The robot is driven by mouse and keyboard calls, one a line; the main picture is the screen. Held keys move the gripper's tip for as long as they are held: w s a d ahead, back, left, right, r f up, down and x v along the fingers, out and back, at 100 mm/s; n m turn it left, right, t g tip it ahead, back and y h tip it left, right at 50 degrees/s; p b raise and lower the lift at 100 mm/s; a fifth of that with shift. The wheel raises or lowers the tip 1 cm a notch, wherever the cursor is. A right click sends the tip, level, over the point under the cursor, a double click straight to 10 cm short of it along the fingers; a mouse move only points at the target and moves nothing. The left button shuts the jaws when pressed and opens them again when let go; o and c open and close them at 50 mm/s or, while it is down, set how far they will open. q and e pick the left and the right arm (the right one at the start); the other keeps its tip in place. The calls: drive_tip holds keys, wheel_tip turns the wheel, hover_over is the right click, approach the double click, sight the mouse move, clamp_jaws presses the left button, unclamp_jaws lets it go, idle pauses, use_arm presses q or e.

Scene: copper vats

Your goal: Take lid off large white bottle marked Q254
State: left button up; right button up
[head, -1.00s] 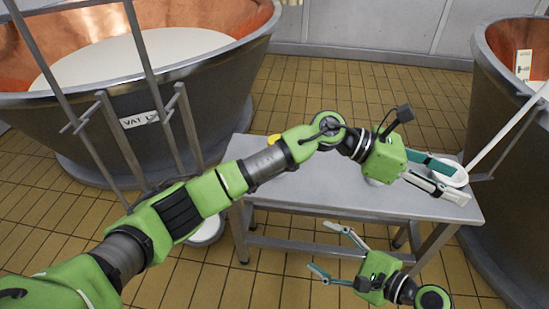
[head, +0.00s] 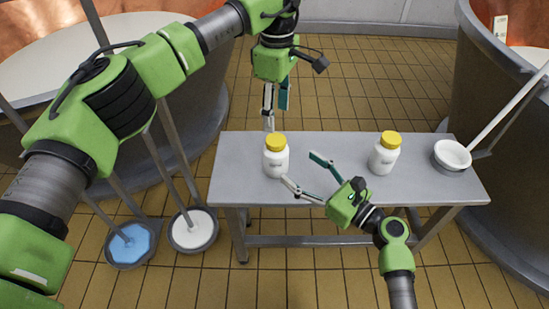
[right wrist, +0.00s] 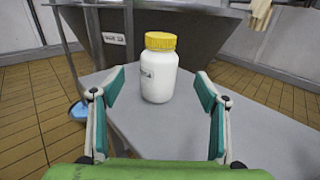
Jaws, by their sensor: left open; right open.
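A white bottle with a yellow lid (head: 275,160) stands upright on the left part of the grey table (head: 330,195). A second white bottle with a yellow lid (head: 384,156) stands further right. Their label text is too small to read. My right gripper (head: 304,171) is open, its fingertips just right of the left bottle. In the right wrist view this bottle (right wrist: 159,80) stands upright ahead, between the spread fingers in the picture, its lid on. My left gripper (head: 276,112) is open and points down, above and behind the left bottle in the head view. Both grippers are empty.
A white bowl-shaped vessel with a long handle (head: 453,156) sits at the table's right end. Buckets with blue (head: 130,245) and white (head: 195,231) contents stand on the floor at left. Copper vats flank the table. The middle of the tabletop is mostly clear.

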sight(275, 149)
drive_tip(key=x, duration=1)
drive_tip(key=shift+a+f, duration=0.1)
drive_tip(key=shift+a, duration=0.05)
clamp_jaws()
use_arm(q)
drive_tip(key=m, duration=1.3)
drive_tip(key=shift+f, duration=4.05)
